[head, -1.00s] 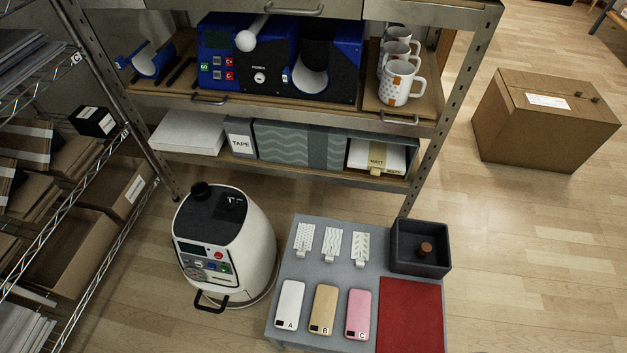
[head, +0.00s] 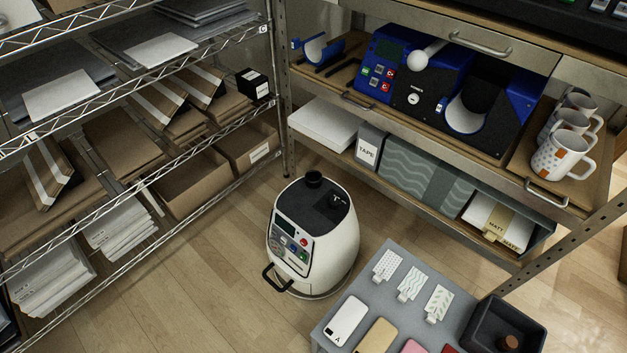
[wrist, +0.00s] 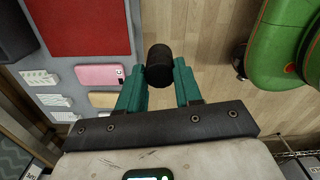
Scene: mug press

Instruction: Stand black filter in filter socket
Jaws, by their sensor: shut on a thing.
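The black filter (wrist: 159,65), a dark ribbed cylinder, is held between the teal fingertips of my gripper (wrist: 159,82) in the wrist view. My gripper is shut on it, with bare floor below. My gripper and the held filter are not in the head view. In the head view a white rounded machine (head: 318,245) stands on the floor. I cannot tell for certain which of these is the filter socket.
Wire shelving (head: 130,195) stands left, and a shelf with a blue press (head: 440,90) and mugs (head: 563,155) stands behind. Floor left of the machine is clear.

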